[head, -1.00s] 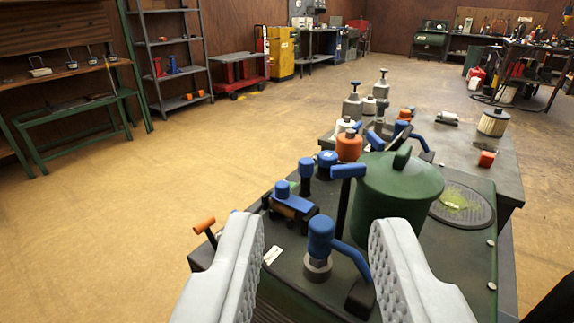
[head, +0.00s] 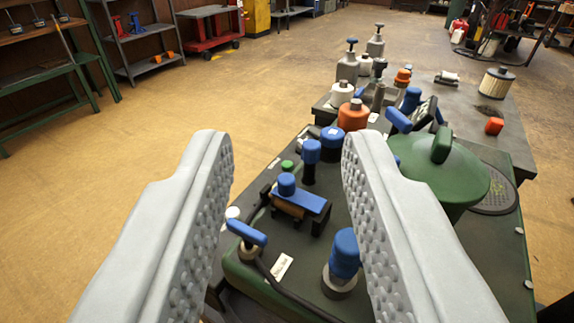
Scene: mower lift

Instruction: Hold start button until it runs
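A small green button (head: 287,166) sits on the dark green machine's top panel, beyond a blue-topped block. I cannot tell for sure that it is the start button, as no label is readable. My gripper (head: 284,142) is open and empty, its two pale grey, studded fingers apart. The machine's top (head: 314,225) carries a blue-topped block (head: 302,197), blue knobs and a green domed lid (head: 455,180). The right finger covers part of the panel and lid edge.
A blue knob (head: 344,253) on a metal collar stands near the right finger. A blue lever (head: 247,232) stands near the left finger. Open floor (head: 150,160) lies to the left.

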